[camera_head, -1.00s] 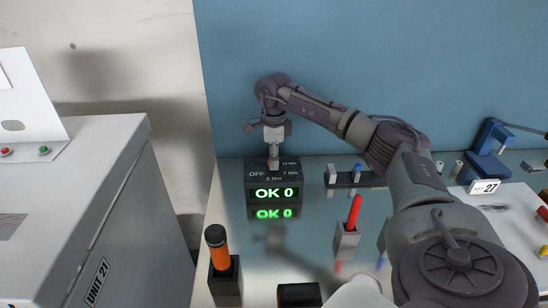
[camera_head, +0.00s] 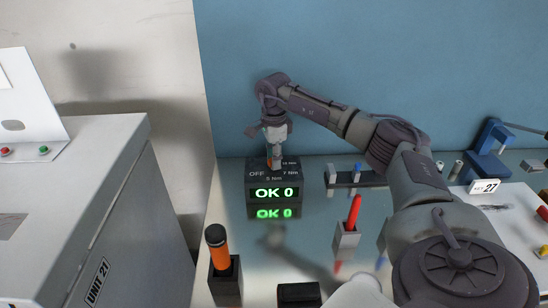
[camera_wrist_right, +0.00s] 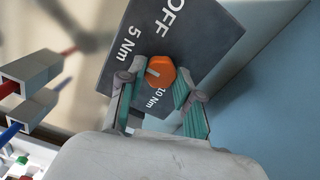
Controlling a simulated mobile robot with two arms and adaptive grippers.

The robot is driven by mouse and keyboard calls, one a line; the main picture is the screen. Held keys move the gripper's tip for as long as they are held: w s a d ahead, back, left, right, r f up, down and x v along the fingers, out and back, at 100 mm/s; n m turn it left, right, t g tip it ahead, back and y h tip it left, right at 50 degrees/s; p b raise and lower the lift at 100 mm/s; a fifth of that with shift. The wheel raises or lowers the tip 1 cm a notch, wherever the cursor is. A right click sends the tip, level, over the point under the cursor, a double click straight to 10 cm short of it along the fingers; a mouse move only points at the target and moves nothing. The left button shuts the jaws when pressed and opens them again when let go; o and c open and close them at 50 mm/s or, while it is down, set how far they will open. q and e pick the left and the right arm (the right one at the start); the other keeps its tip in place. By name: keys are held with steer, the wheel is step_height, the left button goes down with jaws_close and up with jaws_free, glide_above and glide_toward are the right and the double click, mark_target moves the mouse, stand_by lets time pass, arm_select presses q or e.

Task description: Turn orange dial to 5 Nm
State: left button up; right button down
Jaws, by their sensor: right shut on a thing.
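The orange dial (camera_wrist_right: 160,73) sits on top of a dark box (camera_head: 261,208) whose front display reads OK 0. Labels OFF, 5 Nm, 7 Nm and 10 Nm ring the dial. My right gripper (camera_wrist_right: 158,88) is shut on the dial from above, one finger on each side. It also shows in the head view (camera_head: 273,163), partly hiding the dial. My left gripper is not in view.
An orange-handled tool (camera_head: 220,250) stands in a black holder at the front left. A red tool (camera_head: 354,210) stands in a grey holder. A dark rack (camera_head: 350,180) lies to the right of the box. A blue wall (camera_head: 380,60) rises behind.

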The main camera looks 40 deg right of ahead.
steer(key=shift+r, duration=0.1)
steer(key=c, duration=0.8)
jaws_free()
step_height(320, 180, up, 12)
